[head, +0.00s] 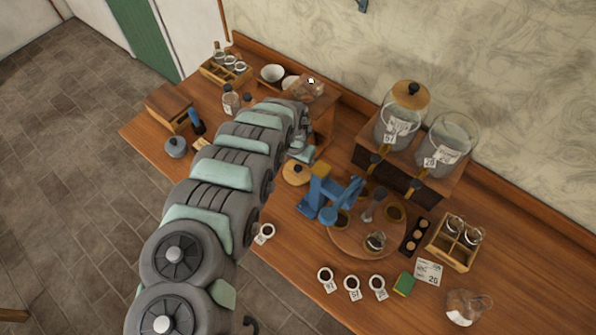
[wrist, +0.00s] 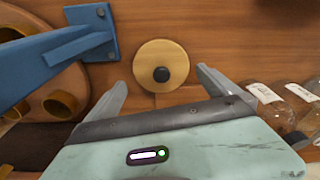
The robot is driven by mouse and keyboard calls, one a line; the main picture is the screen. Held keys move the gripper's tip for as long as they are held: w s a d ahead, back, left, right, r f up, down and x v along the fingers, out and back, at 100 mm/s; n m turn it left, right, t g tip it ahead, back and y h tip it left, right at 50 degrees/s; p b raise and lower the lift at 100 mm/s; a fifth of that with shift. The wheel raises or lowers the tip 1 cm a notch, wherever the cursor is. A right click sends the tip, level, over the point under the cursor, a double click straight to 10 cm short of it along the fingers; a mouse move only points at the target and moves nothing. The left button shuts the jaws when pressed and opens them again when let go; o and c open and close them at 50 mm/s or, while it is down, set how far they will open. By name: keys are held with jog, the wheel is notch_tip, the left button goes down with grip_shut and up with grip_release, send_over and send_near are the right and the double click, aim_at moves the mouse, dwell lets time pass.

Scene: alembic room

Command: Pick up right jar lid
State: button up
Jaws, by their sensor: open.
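The right jar (head: 445,140) is a glass jar with a paper label, standing on a wooden stand with its top open. The left jar (head: 397,125) beside it wears a round wooden lid (head: 411,94) with a dark knob. Another round wooden lid (head: 295,174) with a dark knob lies on the table, knob up. In the wrist view this loose lid (wrist: 172,53) is ahead between my fingers. My gripper (wrist: 160,82) is open and empty, its fingers apart on either side of the lid. In the head view my gripper (head: 302,152) is just beyond the lid, partly hidden by my arm.
A blue metal device (head: 318,195) stands close to the loose lid; its base (wrist: 92,30) shows at the wrist view's upper left. Glass bottles (wrist: 280,105) are at its right. A round wooden tray (head: 345,242) and several small cups fill the table's right part.

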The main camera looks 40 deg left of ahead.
aim_at(298, 167)
jog(key=shift+w+a+f, duration=0.1)
jog(key=shift+w+f, duration=0.05)
jog(key=shift+f, duration=0.4)
jog(key=shift+w+f, duration=0.15)
jog(key=shift+f, duration=0.35)
jog(key=shift+w+a+f+b, duration=0.1)
jog(key=shift+f+b, duration=0.2)
jog(key=shift+f, duration=0.95)
jog(key=c, duration=1)
jog(key=shift+r, duration=0.25)
